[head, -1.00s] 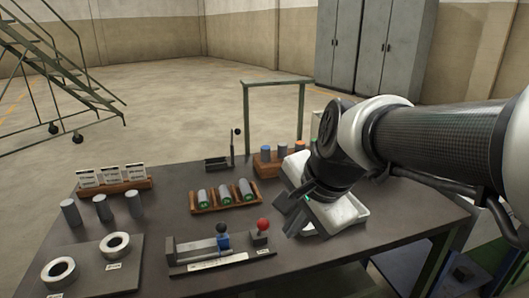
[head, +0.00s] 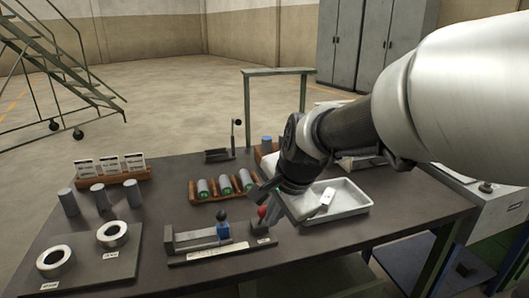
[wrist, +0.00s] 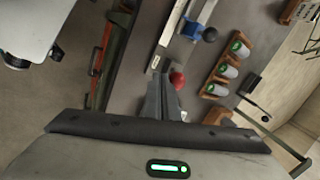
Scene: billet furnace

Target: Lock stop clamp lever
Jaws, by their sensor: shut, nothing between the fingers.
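A low rail fixture (head: 192,238) sits near the table's front edge, with a blue stop block (head: 223,231) on it. A dark ball knob (head: 222,215) stands above the block, and also shows in the wrist view (wrist: 210,35). A red ball knob (head: 262,211) is at the fixture's right end. It also shows in the wrist view (wrist: 177,79). My gripper (head: 268,197) is shut and empty, close beside the red knob. In the wrist view its fingers (wrist: 163,92) reach up to the red knob's side; I cannot tell whether they touch it.
A wooden rack with green-ended cylinders (head: 206,198) lies behind the fixture. A white tray (head: 350,205) with a small light item is to the right. Rings (head: 54,261) and grey cylinders (head: 69,202) stand at left. An upright dark lever (head: 233,135) is at the back.

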